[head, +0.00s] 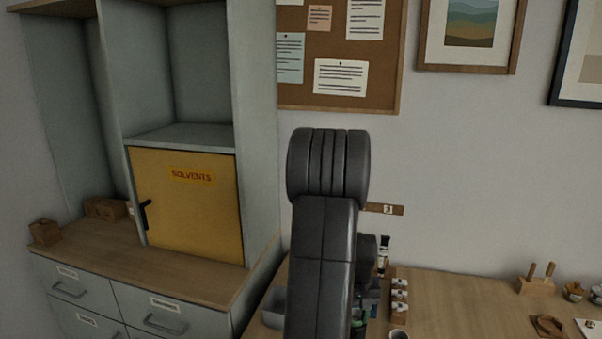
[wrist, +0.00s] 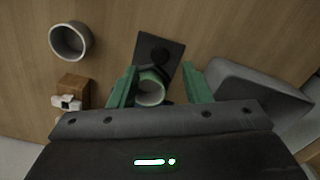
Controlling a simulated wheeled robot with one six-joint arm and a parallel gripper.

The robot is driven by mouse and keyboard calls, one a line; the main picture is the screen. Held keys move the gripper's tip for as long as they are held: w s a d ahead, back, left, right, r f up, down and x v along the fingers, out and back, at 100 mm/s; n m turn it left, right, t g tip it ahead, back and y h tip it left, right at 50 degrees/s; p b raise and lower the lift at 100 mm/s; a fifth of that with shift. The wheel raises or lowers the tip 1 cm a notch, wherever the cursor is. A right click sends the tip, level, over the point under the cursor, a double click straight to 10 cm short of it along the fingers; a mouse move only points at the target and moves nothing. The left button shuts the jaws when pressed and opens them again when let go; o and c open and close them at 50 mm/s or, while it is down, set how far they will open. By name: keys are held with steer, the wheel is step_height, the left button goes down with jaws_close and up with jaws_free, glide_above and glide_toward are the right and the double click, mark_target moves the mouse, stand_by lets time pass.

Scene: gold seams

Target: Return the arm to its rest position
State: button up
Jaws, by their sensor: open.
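My gripper (wrist: 159,69) is open, its two green fingers apart in the wrist view. A small green cup with a pale inside (wrist: 151,92) shows between and below the fingers, at the edge of a dark square pad (wrist: 160,50). I cannot tell whether the fingers touch the cup. In the head view my dark arm stands up in the middle, over the workbench (head: 460,300), and hides most of what is behind it. My gripper is not clearly seen there.
A grey bin (wrist: 255,92) lies right of the fingers. A round grey cup (wrist: 71,40) and a wooden block with white-capped items (wrist: 72,92) lie left. In the head view, a yellow solvents cabinet (head: 190,215) is left, and a wooden tool holder (head: 536,284) right.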

step_height(320, 180, down, 4)
steer(key=shift+r, duration=0.1)
steer(key=shift+w+f, duration=0.1)
steer(key=shift+f, duration=0.1)
steer(key=shift+w+d, duration=0.15)
steer(key=shift+w, duration=0.3)
steer(key=shift+s, duration=0.1)
